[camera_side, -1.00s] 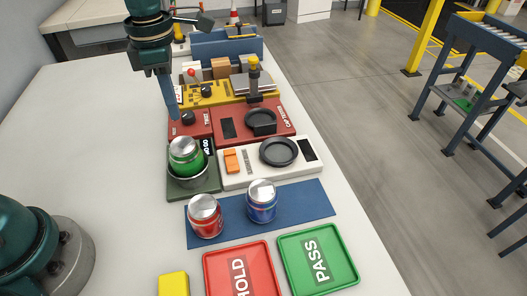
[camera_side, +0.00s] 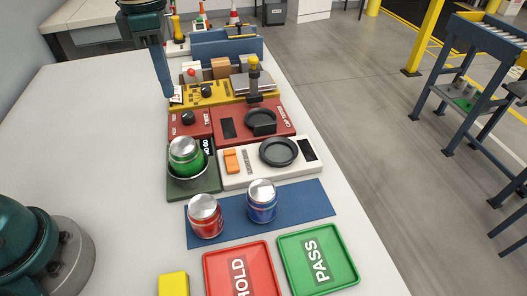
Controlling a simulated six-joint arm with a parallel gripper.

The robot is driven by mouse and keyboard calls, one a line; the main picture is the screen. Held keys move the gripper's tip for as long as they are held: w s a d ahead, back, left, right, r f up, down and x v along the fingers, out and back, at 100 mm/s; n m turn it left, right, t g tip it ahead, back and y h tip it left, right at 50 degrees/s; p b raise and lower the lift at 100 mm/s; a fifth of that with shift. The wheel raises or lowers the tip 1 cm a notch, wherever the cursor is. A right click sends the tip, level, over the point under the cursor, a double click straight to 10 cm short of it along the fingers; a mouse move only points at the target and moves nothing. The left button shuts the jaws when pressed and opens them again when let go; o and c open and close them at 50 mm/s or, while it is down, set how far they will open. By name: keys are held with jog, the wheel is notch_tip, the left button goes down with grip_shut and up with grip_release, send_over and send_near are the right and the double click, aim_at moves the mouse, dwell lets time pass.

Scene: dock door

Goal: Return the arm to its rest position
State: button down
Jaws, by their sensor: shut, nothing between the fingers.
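My gripper (camera_side: 167,94) is at the upper left of the side view, its blue-grey fingers pointing down and shut with nothing between them. Its tip shows near the left end of the yellow panel (camera_side: 213,92), next to a small white card; I cannot tell its exact height above the table. Most of my arm above the gripper is cut off by the top edge of the picture.
Below it stand a red panel (camera_side: 281,125), a white scale (camera_side: 308,170) and a green can (camera_side: 184,153) in a dark holder. A red can (camera_side: 205,216) and a blue can (camera_side: 262,202) stand on a blue mat (camera_side: 318,199). Red HOLD (camera_side: 213,268) and green PASS (camera_side: 342,240) trays lie in front.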

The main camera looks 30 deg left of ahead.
jog(key=s+d+r+m+t, duration=0.1)
jog(key=s+r+m+t, duration=0.2)
jog(key=s+r+m, duration=0.5)
jog(key=s+f+m+t, duration=0.2)
jog(key=s+f+m, duration=0.5)
jog(key=m, duration=1.2)
jog(key=shift+s+d+f, duration=0.15)
jog(key=shift+d+f, duration=0.1)
jog(key=shift+f, duration=0.05)
